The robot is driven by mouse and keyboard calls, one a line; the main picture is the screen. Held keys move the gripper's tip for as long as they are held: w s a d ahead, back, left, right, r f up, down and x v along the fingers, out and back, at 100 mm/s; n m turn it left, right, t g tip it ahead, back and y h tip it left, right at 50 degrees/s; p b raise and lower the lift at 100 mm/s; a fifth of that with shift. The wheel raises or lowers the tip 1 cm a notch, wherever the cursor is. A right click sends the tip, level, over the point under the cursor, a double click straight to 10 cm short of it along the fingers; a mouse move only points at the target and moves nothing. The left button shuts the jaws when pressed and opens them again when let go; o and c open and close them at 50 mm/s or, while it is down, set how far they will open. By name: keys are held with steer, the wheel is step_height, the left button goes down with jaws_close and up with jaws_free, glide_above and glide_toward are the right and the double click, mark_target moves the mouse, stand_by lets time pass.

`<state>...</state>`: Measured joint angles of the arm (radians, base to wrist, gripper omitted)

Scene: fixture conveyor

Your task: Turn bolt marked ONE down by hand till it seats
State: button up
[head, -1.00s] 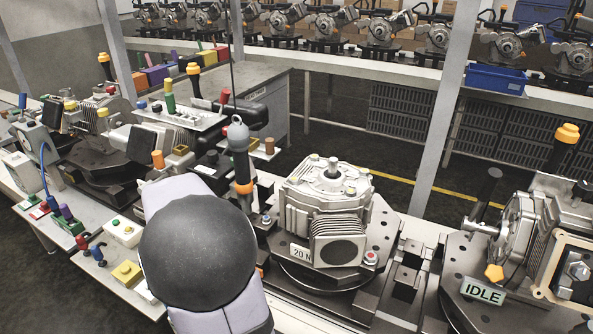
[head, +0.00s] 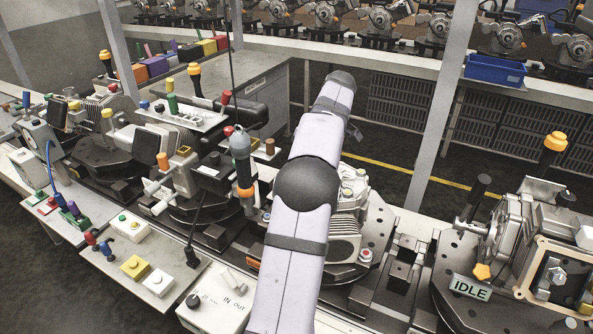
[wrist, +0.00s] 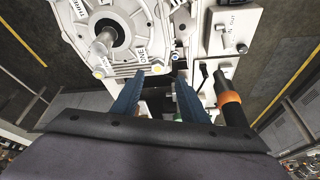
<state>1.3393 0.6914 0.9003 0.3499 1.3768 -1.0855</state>
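The grey gearbox (wrist: 110,50) fills the upper left of the wrist view, its shaft (wrist: 102,42) pointing up toward the camera. The label ONE (wrist: 142,54) is on its flange, and a small yellow-topped bolt (wrist: 140,73) shows just below that label, close to the left fingertip. Another yellow-topped bolt (wrist: 98,72) is further left. My gripper (wrist: 160,75) is open, its two blue fingers apart at the gearbox's edge, with nothing clearly held. In the head view my arm covers much of the gearbox (head: 345,225) and hides the gripper.
An orange-banded handle (wrist: 230,98) stands right of the fingers in the wrist view. A control box (head: 215,305) is at front.

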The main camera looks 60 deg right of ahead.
steer(key=shift+d+p+x, duration=0.1)
steer(key=shift+p+x, duration=0.45)
steer(key=shift+x, duration=1.25)
steer(key=shift+d+p+x, duration=0.15)
steer(key=shift+p+x, duration=0.4)
steer(key=shift+x, duration=1.2)
steer(key=shift+w, duration=0.1)
jaws_close()
